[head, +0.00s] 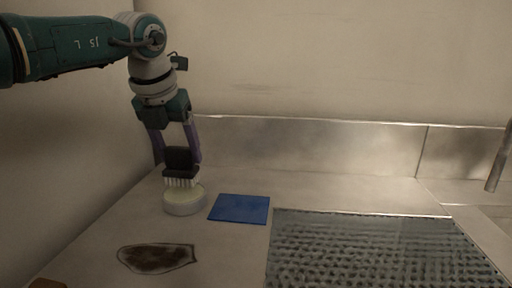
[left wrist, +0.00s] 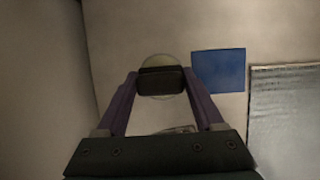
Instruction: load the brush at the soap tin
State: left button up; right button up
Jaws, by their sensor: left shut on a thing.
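My left gripper (head: 180,158) is shut on a dark brush (head: 180,161) with pale bristles pointing down. The brush is over the round, pale soap tin (head: 184,206), its bristles at or just above the yellowish top; I cannot tell whether they touch. In the left wrist view the brush (left wrist: 161,82) sits between the purple fingers of the gripper (left wrist: 161,86). There it hides the middle of the soap tin (left wrist: 158,60), whose rim shows around it. My right gripper is in neither view.
A blue flat cloth or pad (head: 239,209) lies right of the tin. A metal faucet (head: 498,160) stands at the far right. A wall rises close on the left.

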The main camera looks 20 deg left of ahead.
aim_at(178, 147)
pick_arm(q)
jog(key=shift+r+p, duration=1.65)
jog(key=shift+r, duration=0.7)
jog(key=s+d+r+m+g+h+p, duration=0.25)
jog(key=d+r+m, duration=0.3)
jog(key=m, duration=0.35)
jog(key=s+d+r+m+g+h+p, duration=0.1)
jog(key=s+d+r+m+h+p, duration=0.35)
jog(key=m, duration=0.45)
jog(key=s+d+r+m+g+y+p, duration=0.25)
jog(key=s+r+m, duration=0.35)
jog(key=m, duration=0.5)
jog(key=s+d+r+m+g+y+p, duration=0.2)
jog(key=s+d+r+m+g+y, duration=0.25)
jog(key=m, duration=0.55)
jog(key=s+a+r+t+p, duration=0.1)
jog(key=s+r+p, duration=0.2)
jog(key=r+p, duration=1.5)
jog(key=s+a+r+t+h+p, duration=0.1)
jog(key=s+r+p, duration=0.3)
jog(key=r+p, duration=1.4)
jog(key=shift+s+p, duration=0.2)
jog(key=shift+p, duration=0.4)
